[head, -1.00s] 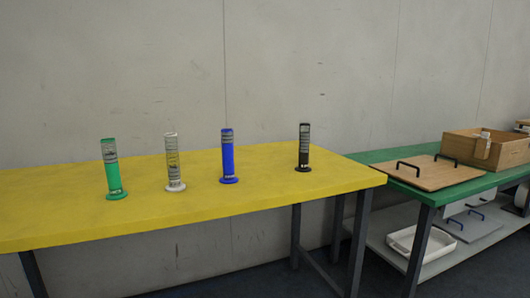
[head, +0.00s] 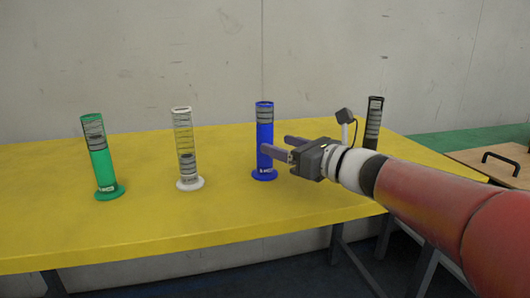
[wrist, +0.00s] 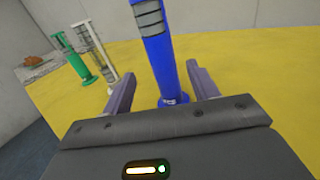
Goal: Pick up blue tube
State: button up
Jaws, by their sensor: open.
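The blue tube (head: 265,135) stands upright on its round base on the yellow table (head: 215,225). In the wrist view the blue tube (wrist: 162,60) rises ahead of my gripper, lined up with the gap between the two fingers. My gripper (head: 272,146) reaches in from the right in the head view, level with the tube's middle. My gripper (wrist: 160,80) is open and holds nothing. I cannot tell whether the tube is fully between the fingertips or just beyond them.
A white tube (head: 184,150) and a green tube (head: 100,160) stand to the left of the blue one. A black tube (head: 374,118) stands behind my arm at the right. A green table with a handled wooden board (head: 490,163) is at the far right.

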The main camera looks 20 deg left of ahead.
aim_at(258, 142)
jog(key=shift+n, duration=0.3)
jog(key=x, duration=0.2)
jog(key=p+x, duration=0.1)
jog(key=x, duration=0.2)
jog(key=f+x, duration=0.1)
jog(key=x, duration=0.2)
jog(key=shift+w+d+f+p, duration=0.1)
jog(key=shift+w+p, duration=0.05)
jog(key=shift+p, duration=0.15)
jog(key=c, duration=1.2)
